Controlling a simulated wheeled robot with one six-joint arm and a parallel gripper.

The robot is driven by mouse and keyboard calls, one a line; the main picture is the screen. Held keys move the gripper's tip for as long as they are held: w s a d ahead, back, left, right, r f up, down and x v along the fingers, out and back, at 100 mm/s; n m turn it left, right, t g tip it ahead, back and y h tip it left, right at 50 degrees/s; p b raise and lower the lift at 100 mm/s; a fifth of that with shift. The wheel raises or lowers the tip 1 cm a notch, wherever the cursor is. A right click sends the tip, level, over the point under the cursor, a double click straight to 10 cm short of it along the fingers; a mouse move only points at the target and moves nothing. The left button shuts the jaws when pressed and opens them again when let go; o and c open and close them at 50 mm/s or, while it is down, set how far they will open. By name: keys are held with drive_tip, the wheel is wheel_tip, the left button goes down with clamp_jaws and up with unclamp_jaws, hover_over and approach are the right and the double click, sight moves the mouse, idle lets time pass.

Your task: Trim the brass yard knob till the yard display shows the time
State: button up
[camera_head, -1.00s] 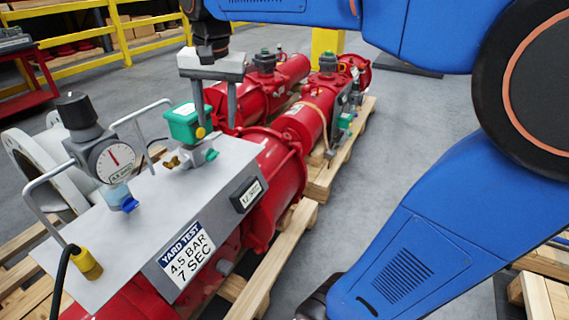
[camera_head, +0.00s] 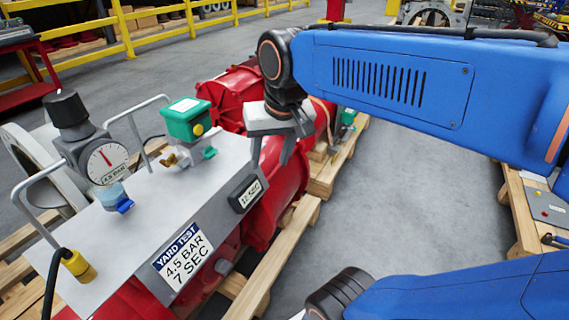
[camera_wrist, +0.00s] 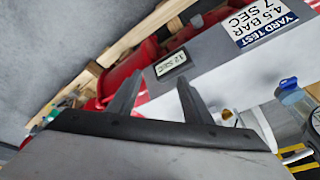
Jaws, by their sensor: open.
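The small brass knob (camera_head: 169,161) sits on the grey panel (camera_head: 130,225), beside the green-topped unit (camera_head: 188,120). A small brass part, probably this knob, shows past my fingers in the wrist view (camera_wrist: 228,115). The yard display (camera_head: 246,193) is on the panel's right edge and reads "12 SEC" in the wrist view (camera_wrist: 171,63). The yard test sign (camera_head: 183,256) reads 4.5 BAR, 7 SEC. My gripper (camera_head: 271,158) is open and empty, right of the green-topped unit and behind the display. Its two fingers also show in the wrist view (camera_wrist: 159,79).
A dial gauge (camera_head: 108,160) with a black knob (camera_head: 66,108) on top and a blue-tipped bowl (camera_head: 115,198) stand at the panel's left. Metal handles (camera_head: 135,120) rise there. Red actuator bodies (camera_head: 228,92) lie behind on wooden pallets (camera_head: 285,250).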

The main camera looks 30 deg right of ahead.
drive_tip(key=shift+s+d+f+n, duration=0.25)
drive_tip(key=shift+s+d+f, duration=0.1)
drive_tip(key=shift+s+f, duration=0.2)
drive_tip(key=shift+s+d+f+n, duration=0.25)
drive_tip(key=shift+s+d+f, duration=0.05)
drive_tip(key=shift+s+f, duration=0.25)
drive_tip(key=s+f+n+t, duration=0.1)
drive_tip(key=s+f+n, duration=0.1)
drive_tip(key=s+f, duration=0.2)
drive_tip(key=shift+s+d+f, duration=0.25)
drive_tip(key=shift+s+f, duration=0.05)
drive_tip(key=shift+f, duration=0.55)
drive_tip(key=shift+o, duration=0.9)
